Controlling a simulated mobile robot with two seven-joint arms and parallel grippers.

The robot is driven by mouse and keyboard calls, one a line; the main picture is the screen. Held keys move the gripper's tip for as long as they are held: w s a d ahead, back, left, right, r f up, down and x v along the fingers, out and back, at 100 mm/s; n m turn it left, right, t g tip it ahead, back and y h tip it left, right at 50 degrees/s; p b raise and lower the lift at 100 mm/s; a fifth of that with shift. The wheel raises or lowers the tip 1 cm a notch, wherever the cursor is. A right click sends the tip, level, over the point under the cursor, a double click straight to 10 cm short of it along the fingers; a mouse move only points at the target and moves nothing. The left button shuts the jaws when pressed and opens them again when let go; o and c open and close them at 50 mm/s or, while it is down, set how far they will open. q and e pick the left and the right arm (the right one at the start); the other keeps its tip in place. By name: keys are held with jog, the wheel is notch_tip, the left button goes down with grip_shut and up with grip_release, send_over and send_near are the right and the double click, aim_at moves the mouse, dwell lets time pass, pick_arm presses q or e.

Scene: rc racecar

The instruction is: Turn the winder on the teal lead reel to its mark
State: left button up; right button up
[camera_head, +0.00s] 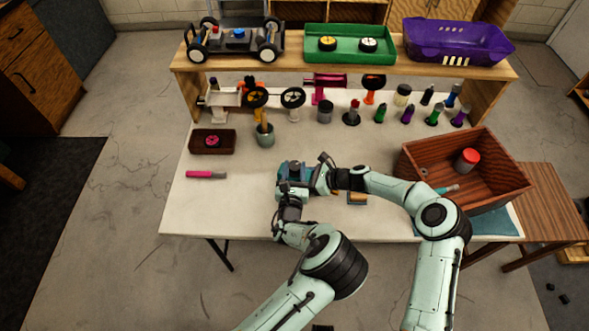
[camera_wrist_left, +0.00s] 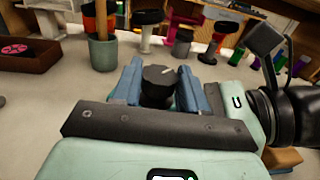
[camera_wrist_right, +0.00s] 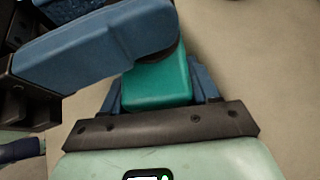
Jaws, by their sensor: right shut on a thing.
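The teal lead reel (camera_wrist_right: 157,82) shows as a teal block between the fingers of my right gripper (camera_wrist_right: 157,95), which is shut on it. In the head view, the right gripper (camera_head: 312,180) comes to it from the right. The winder (camera_wrist_left: 158,87) is a dark round knob with a white line on top, pointing toward the upper right. My left gripper (camera_wrist_left: 158,92) has its blue fingers on either side of the knob and looks open around it. One of its fingers covers part of the reel in the right wrist view. The target mark cannot be made out.
Behind are a grey-green cup (camera_head: 265,136), a dark tray (camera_head: 212,147) and a row of bottles and stands. A pink-handled tool (camera_head: 206,175) lies at left. A wooden crate (camera_head: 417,172) stands at right. The table's front left is clear.

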pick_arm(q)
jog(key=shift+c, duration=1.1)
